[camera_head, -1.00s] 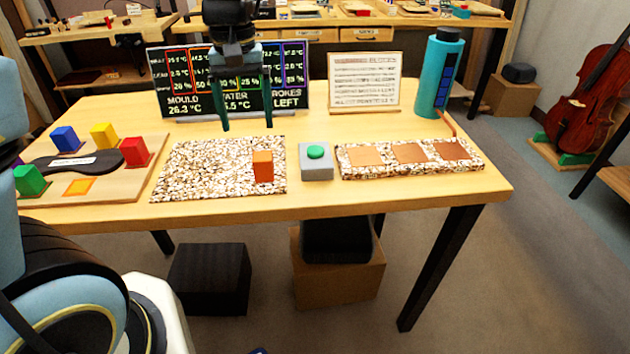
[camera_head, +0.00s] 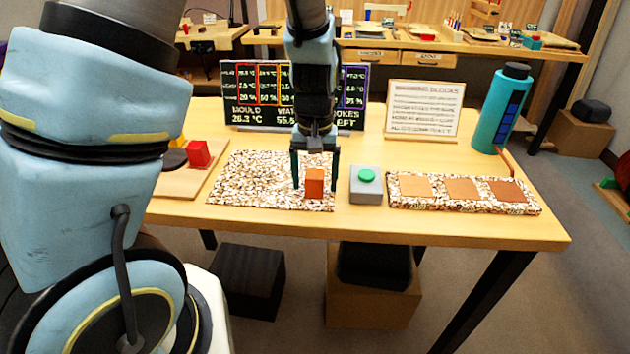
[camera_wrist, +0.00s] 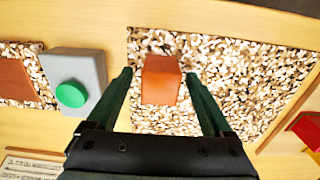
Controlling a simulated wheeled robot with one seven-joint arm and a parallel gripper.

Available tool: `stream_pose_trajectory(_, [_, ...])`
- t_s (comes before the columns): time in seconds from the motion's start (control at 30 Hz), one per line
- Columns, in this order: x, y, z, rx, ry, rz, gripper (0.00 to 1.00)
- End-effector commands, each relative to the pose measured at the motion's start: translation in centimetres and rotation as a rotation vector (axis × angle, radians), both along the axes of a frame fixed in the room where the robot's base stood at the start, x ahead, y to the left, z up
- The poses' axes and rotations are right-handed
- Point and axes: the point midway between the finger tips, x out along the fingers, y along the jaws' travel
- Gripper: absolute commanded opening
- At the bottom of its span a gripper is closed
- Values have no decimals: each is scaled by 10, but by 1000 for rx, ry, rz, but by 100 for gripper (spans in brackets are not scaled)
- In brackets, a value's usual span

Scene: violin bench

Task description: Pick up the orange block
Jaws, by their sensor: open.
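The orange block (camera_head: 314,184) stands upright near the right edge of the speckled mat (camera_head: 245,180). My gripper (camera_head: 315,185) is lowered over it, with one finger on each side of the block in the head view. In the wrist view the orange block (camera_wrist: 161,80) lies between and just ahead of the two green fingertips (camera_wrist: 158,72), with a gap on both sides. The jaws are open and hold nothing.
A grey box with a green button (camera_head: 366,184) stands close to the right of the mat. A speckled strip with several tan squares (camera_head: 462,190) lies further right. A red block (camera_head: 198,153) sits on a wooden board at left. A display and sign stand behind.

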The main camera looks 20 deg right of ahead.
Motion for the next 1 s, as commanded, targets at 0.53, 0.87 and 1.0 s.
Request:
stream_pose_trajectory(0.53, [0, 0, -2, -1, 0, -1, 52])
stream_pose_trajectory(0.87, [0, 0, -2, 0, -1, -1, 15])
stream_pose_trajectory(1.0, [0, 0, -2, -1, 0, -1, 0])
